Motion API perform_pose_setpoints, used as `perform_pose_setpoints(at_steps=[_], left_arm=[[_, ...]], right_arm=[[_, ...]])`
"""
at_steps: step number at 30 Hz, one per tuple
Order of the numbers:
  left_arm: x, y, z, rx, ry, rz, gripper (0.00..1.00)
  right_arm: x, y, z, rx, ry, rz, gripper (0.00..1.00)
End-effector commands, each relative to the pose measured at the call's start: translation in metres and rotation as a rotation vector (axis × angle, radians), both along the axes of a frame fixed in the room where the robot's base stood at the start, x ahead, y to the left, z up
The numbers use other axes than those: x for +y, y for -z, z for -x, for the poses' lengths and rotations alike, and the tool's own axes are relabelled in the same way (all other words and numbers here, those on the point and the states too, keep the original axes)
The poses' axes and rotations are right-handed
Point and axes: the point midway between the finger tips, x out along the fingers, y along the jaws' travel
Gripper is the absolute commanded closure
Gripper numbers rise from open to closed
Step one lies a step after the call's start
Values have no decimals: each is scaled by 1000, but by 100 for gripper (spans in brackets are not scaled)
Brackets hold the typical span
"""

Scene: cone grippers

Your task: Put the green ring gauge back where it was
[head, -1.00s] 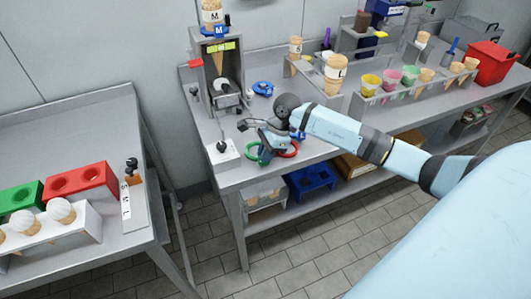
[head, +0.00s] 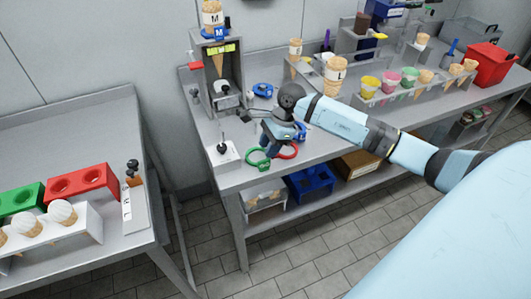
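The green ring gauge (head: 258,166) lies at the front edge of the steel bench, or just above it; I cannot tell which. My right gripper (head: 271,147) points down at its upper right side. The fingertips overlap the ring in the picture, and whether they are closed on it is hidden. A red ring (head: 292,153) shows just right of the fingers, partly covered by them. A blue ring gauge (head: 263,89) lies farther back on the bench. My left gripper is out of view.
A white block with a black knob (head: 222,152) stands left of the gripper. Behind it is a grey cone stand (head: 239,75). Cone holders and a red bin (head: 489,62) fill the right. A separate bench at left holds red (head: 82,182) and green blocks.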

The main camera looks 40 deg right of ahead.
Motion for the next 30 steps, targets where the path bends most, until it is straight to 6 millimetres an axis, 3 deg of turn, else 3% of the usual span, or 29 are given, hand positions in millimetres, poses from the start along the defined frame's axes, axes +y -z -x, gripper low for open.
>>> perform_pose_setpoints(at_steps=[9,14,17,20,22,25,27,30], left_arm=[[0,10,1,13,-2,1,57],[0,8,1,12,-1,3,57],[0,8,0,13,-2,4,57],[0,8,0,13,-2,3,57],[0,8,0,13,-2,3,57],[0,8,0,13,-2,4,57],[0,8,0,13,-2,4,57],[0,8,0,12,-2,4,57]], right_arm=[[-26,-62,6,-2,0,2,65],[-32,-78,8,0,0,0,65],[-23,-77,11,7,6,-41,65],[17,-62,20,36,43,-221,65],[68,-48,34,94,122,-468,65],[138,-44,56,264,356,-922,65],[167,-45,66,436,590,-1231,65],[177,-34,74,736,1001,-1611,65]])
